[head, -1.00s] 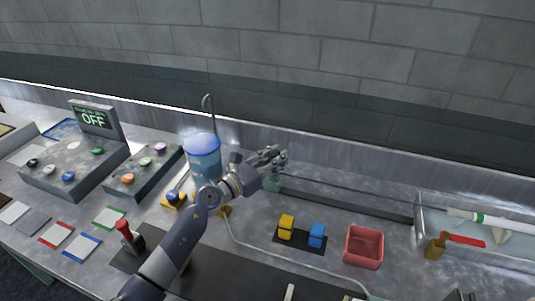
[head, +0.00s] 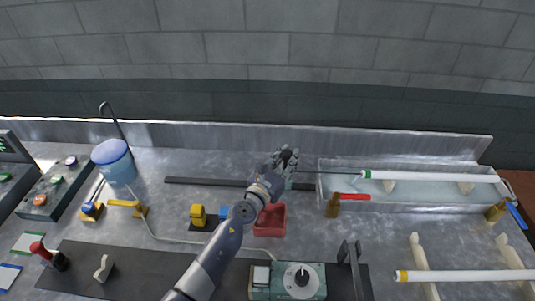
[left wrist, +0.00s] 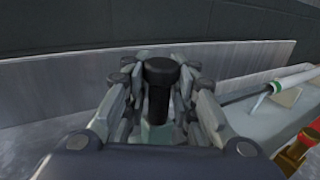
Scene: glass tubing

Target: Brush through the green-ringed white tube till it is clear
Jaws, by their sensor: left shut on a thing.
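The white tube (head: 430,176) with a green ring (head: 366,174) at its left end lies level on cream supports in the clear tray at the right. Its ringed end also shows in the left wrist view (left wrist: 290,82). My left gripper (head: 287,160) is shut on the brush, left of the tube and above the counter. The brush's thin dark rod (head: 330,172) runs right from the gripper to the ringed end. I cannot tell how far it is inside the tube. My right gripper is not in view.
A red bin (head: 270,221) stands below my left gripper. A yellow-ringed tube (head: 465,276) lies on supports front right. A teal dial box (head: 288,281) stands in front.

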